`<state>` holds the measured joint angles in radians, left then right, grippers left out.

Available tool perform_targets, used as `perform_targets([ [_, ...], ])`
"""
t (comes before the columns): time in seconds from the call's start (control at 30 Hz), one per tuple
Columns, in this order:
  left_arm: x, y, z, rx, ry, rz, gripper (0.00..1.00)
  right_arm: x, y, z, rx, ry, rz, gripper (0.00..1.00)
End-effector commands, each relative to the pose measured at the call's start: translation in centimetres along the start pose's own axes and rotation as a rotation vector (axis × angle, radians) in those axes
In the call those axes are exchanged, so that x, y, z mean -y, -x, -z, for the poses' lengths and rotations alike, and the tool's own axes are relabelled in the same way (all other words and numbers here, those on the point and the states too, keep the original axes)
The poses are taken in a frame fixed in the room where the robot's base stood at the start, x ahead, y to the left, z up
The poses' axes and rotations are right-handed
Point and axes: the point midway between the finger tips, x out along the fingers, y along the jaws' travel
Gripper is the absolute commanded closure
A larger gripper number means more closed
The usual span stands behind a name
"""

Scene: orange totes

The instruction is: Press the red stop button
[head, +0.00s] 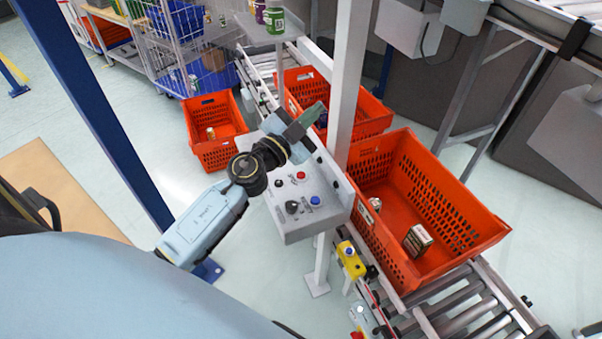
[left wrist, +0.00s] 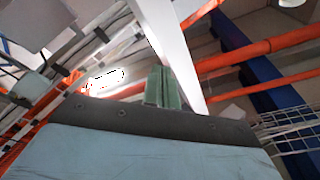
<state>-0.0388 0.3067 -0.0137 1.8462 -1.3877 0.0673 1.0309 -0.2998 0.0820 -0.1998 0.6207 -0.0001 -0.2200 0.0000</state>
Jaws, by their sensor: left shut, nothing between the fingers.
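The red button (head: 300,175) sits on a sloped grey control panel (head: 279,221) in the middle of the head view. It shares the panel with a blue button (head: 315,200), a black button (head: 278,184) and a larger black knob (head: 291,207). My left gripper (head: 311,117) appears over the far end of the panel, beyond the red button in the picture, and apart from it. Its greenish fingers are shut and empty. They also show together in the left wrist view (left wrist: 163,88), where no button shows. My right gripper is not in view.
A pale upright post (head: 350,80) stands close beside the panel. Orange totes stand on the roller conveyor (head: 465,315), the nearest tote (head: 455,195) directly right of the panel. A yellow box (head: 350,262) is below the panel. Another orange tote (head: 212,112) stands left of the conveyor.

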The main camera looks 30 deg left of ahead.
Motion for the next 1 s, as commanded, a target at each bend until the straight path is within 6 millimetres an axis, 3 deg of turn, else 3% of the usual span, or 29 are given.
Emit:
perform_targets([
  [0.1, -2.2, -2.2, -1.6, -0.035, -0.103, -0.248, 1.0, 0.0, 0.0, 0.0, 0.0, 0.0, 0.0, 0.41],
  [0.2, -3.9, -2.6, -4.6, 0.033, -0.159, -0.468, 1.0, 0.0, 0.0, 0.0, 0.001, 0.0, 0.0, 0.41],
  [0.4, -4.3, -1.1, -11.5, 0.301, -0.197, -0.779, 1.0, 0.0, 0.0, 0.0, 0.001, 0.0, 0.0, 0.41],
  [0.5, -3.8, -0.1, -13.7, 0.413, -0.194, -0.854, 1.0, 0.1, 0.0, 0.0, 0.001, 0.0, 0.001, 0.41],
  [0.67, -3.4, 0.8, -15.0, 0.494, -0.188, -0.901, 1.0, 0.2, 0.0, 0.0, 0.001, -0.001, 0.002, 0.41],
  [1.0, -3.5, 0.8, -15.1, 0.497, -0.188, -0.904, 1.0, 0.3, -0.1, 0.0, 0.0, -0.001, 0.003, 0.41],
])
